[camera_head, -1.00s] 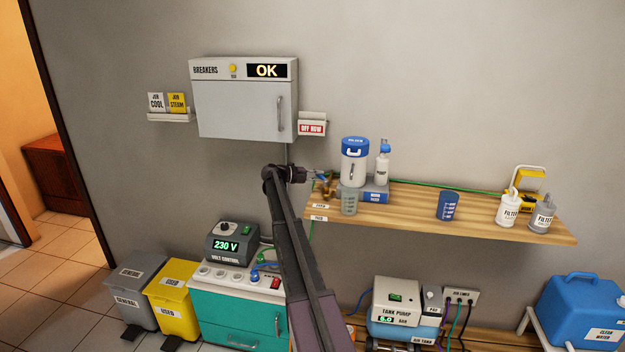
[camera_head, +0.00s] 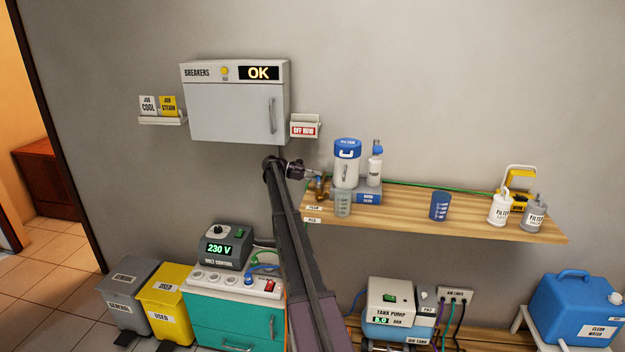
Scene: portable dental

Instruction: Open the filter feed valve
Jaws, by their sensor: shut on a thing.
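A small brass valve (camera_head: 320,191) sits at the left end of the wooden shelf, just left of the clear measuring cup. I take it to be the filter feed valve. My gripper (camera_head: 315,174) reaches it from the upper left and is shut on its handle. The fingers hide most of the handle, so I cannot tell its angle.
The wooden shelf (camera_head: 465,220) holds a clear cup (camera_head: 342,204), a white bottle (camera_head: 375,166), a blue cup (camera_head: 440,206) and two filter bottles (camera_head: 499,209) at the right.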

